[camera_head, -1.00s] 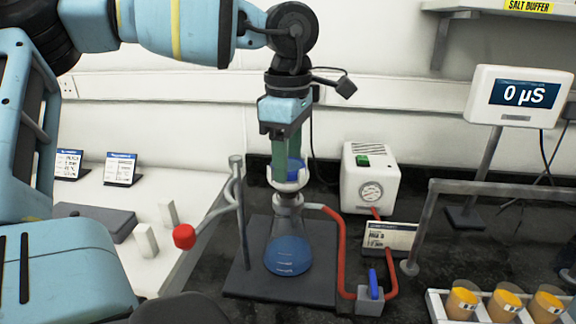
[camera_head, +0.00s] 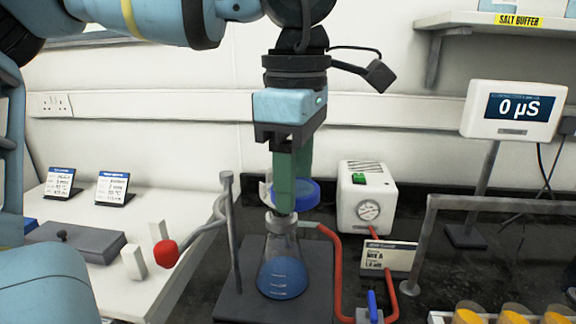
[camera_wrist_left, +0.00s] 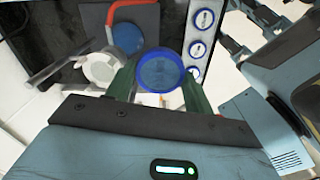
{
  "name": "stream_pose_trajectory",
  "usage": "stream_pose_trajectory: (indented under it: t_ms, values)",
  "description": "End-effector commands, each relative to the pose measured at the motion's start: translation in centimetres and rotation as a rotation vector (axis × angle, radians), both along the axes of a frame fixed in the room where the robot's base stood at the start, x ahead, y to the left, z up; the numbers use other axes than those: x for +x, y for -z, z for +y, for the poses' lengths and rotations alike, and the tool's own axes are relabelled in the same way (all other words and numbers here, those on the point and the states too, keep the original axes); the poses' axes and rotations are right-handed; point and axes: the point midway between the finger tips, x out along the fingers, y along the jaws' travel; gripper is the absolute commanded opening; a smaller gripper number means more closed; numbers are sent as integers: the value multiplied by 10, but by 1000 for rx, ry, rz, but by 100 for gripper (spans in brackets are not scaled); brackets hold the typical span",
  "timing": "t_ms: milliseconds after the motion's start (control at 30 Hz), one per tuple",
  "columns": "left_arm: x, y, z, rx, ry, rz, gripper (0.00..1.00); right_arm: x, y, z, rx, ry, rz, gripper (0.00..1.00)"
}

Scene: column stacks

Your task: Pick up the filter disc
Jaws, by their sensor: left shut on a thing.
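The filter disc, a blue round disc (camera_head: 307,194), is between the green fingers of my left gripper (camera_head: 291,200). In the left wrist view the disc (camera_wrist_left: 161,72) sits between the fingertips (camera_wrist_left: 158,82), its round face towards the camera. The gripper is shut on it. In the head view it overlaps the white funnel (camera_head: 265,191), which is mostly hidden behind the fingers. In the wrist view the disc appears beside the funnel (camera_wrist_left: 101,68), clear of its mouth. The flask with blue liquid (camera_head: 283,272) stands below. My right gripper is not clearly visible.
A metal clamp stand (camera_head: 232,230) with a red knob stands left of the flask. A white pump box (camera_head: 367,195) with a red hose is to the right. A metal rail (camera_head: 424,240) and orange-topped vials (camera_head: 510,318) are farther right.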

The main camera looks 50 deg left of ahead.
Motion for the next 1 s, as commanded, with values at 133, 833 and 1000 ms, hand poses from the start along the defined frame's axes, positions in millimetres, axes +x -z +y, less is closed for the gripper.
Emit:
stream_pose_trajectory:
  t_ms: [133, 833, 1000]
  values:
    - [-14, -1, -23, 3, 1, 1, 31, 1, 5, 0, -1, -1, 1, 36]
    - [-28, -5, -46, -1, -1, 0, 31, 5, 6, -1, -2, -4, -7, 36]
    - [-28, -5, -46, 0, -1, 1, 31, 2, 6, -1, -2, -3, -2, 36]
